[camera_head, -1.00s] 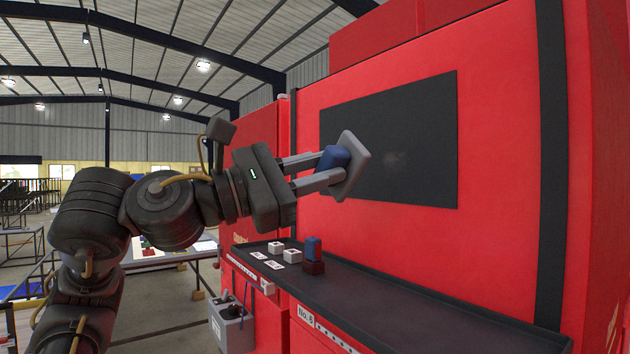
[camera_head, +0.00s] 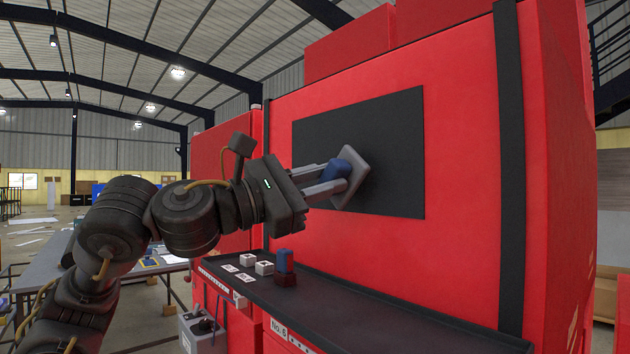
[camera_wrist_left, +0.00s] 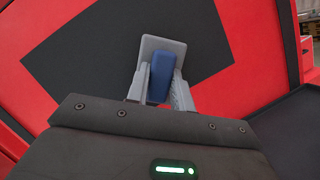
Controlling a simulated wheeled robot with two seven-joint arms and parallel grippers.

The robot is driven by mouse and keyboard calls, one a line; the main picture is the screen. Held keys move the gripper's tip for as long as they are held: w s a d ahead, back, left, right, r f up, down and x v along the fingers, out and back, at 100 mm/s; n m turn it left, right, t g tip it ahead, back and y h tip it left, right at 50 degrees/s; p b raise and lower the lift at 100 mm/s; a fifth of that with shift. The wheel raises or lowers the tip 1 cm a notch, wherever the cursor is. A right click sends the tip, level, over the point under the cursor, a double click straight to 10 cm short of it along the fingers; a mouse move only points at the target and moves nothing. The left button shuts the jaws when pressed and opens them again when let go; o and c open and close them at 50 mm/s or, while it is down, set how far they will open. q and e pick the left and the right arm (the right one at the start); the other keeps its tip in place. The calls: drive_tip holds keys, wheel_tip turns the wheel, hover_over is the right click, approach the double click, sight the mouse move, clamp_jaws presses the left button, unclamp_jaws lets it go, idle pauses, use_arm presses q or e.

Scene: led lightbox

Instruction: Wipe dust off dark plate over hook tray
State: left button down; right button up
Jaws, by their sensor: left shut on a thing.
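The dark plate (camera_head: 400,135) is a black rectangle on the red wall; it also shows in the wrist view (camera_wrist_left: 90,60). My left gripper (camera_head: 328,180) is shut on the blue handle (camera_head: 338,169) of a wiper with a flat grey pad (camera_head: 353,182). The pad is tilted and lies at or very near the plate's lower middle; I cannot tell whether it touches. In the wrist view, the blue handle (camera_wrist_left: 161,78) sits between the fingers. No dust shows on the visible plate; the part behind the pad is hidden. The black tray (camera_head: 390,325) runs below the plate. My right gripper is not in view.
On the tray's left part stand a blue block on a dark red base (camera_head: 285,267) and two small white blocks (camera_head: 264,267), with white marked cards (camera_head: 245,277) beside them. A grey box (camera_head: 202,333) hangs below the tray. The tray's right part is clear.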

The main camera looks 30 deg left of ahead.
sight(358, 178)
use_arm(q)
drive_tip(key=shift+w+d, duration=0.3)
drive_tip(key=shift+w, duration=0.65)
idle(0.6)
drive_tip(key=shift+s+d+r, duration=0.1)
drive_tip(key=shift+s+d, duration=0.15)
drive_tip(key=shift+d, duration=0.35)
drive_tip(key=shift+s+d+p, duration=0.2)
drive_tip(key=shift+s+d, duration=0.05)
drive_tip(key=shift+d, duration=0.45)
drive_tip(key=shift+s+d+p, duration=0.2)
drive_tip(key=shift+d, duration=0.45)
drive_tip(key=shift+w+a+b, duration=0.2)
drive_tip(key=shift+a+b, duration=0.1)
drive_tip(key=shift+w+a+b, duration=0.25)
drive_tip(key=shift+a, duration=0.65)
drive_tip(key=shift+w+a+b, duration=0.2)
drive_tip(key=shift+a, duration=0.65)
drive_tip(key=shift+d, duration=0.1)
drive_tip(key=shift+s+a, duration=0.3)
drive_tip(key=shift+s, duration=0.65)
drive_tip(key=shift+s+a, duration=0.3)
drive_tip(key=shift+s, duration=0.7)
drive_tip(key=shift+s+a, duration=0.3)
drive_tip(key=shift+s, duration=0.65)
